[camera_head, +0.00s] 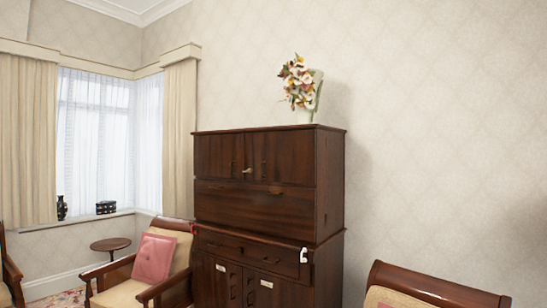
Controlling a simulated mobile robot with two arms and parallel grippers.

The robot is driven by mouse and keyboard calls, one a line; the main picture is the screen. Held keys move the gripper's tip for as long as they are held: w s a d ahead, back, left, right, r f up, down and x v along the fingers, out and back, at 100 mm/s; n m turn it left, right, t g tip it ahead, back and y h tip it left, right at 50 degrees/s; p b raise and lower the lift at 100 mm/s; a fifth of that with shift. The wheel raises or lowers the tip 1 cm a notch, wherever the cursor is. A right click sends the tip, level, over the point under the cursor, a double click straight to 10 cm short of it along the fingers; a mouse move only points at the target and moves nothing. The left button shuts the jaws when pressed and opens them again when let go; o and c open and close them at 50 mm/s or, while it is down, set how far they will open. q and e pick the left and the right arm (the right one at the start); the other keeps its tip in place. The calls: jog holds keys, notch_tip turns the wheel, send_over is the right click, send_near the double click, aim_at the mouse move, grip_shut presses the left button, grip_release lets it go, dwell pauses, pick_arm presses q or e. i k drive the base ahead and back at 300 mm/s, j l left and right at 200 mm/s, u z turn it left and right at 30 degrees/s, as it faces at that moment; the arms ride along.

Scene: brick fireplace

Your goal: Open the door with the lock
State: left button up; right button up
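A tall dark wooden cabinet (255,207) stands against the wall near the middle of the head view. Its upper part has a pair of doors (254,156), closed, with a small light metal piece (248,171) near where they meet; I cannot tell if it is a lock or key. Below are a wide closed panel (255,204) and a drawer row. Two lower doors (238,283) appear closed and bear small white pieces. A small white object (304,254) is at the right of the drawer row; it is too small to identify. Neither of my grippers shows.
A vase of flowers (302,85) stands on top of the cabinet. A wooden armchair with a pink cushion (153,258) stands close at its left, beside a small round table (110,245). Another chair back (435,285) rises at the lower right. A curtained window is at left.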

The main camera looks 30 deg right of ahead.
aim_at(283, 156)
jog(key=i+l, duration=0.1)
jog(key=i, duration=0.45)
jog(key=i+l+z, duration=0.1)
jog(key=i, duration=0.4)
